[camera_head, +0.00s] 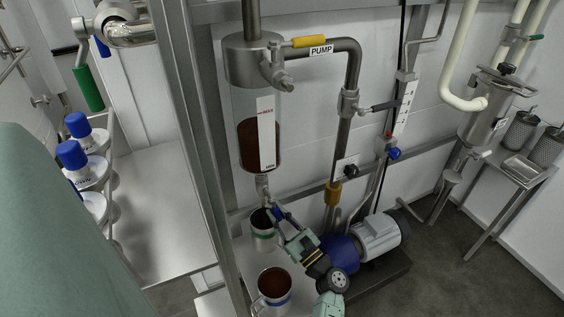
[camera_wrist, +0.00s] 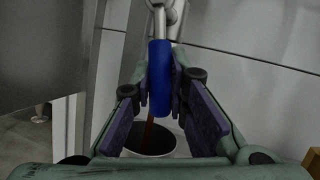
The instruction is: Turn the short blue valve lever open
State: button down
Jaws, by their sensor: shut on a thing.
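The short blue valve lever (camera_wrist: 160,75) points down toward me from a metal valve fitting (camera_wrist: 168,12) in the wrist view. My gripper (camera_wrist: 161,95) has its dark pads on both sides of the lever, shut on it. In the head view my gripper (camera_head: 279,214) is at the valve under the glass tank (camera_head: 246,120), and the lever is mostly covered by the fingers. The tank holds dark brown liquid. A mug with a green band (camera_head: 263,234) stands below the outlet. In the wrist view a thin red-brown streak (camera_wrist: 148,132) shows over the mug's dark opening.
A second mug with a blue band (camera_head: 273,291) stands nearer. A blue and grey pump (camera_head: 375,238) is right of my arm. A steel frame post (camera_head: 196,130) rises left of the tank. Yellow-handled (camera_head: 308,41) and black-handled (camera_head: 386,105) valves sit on the pipes.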

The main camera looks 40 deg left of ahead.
jog(key=shift+s+a+f+m+t, duration=0.15)
jog(key=shift+s+m+t, duration=0.25)
jog(key=shift+m, duration=0.4)
jog(key=shift+s+a+m+t, duration=0.15)
jog(key=shift+s+m+t, duration=0.25)
jog(key=shift+m, duration=0.4)
jog(key=c, duration=1.6)
grip_release()
jog(key=shift+o, duration=0.2)
jog(key=v, duration=1.2)
jog(key=shift+a+f, duration=0.1)
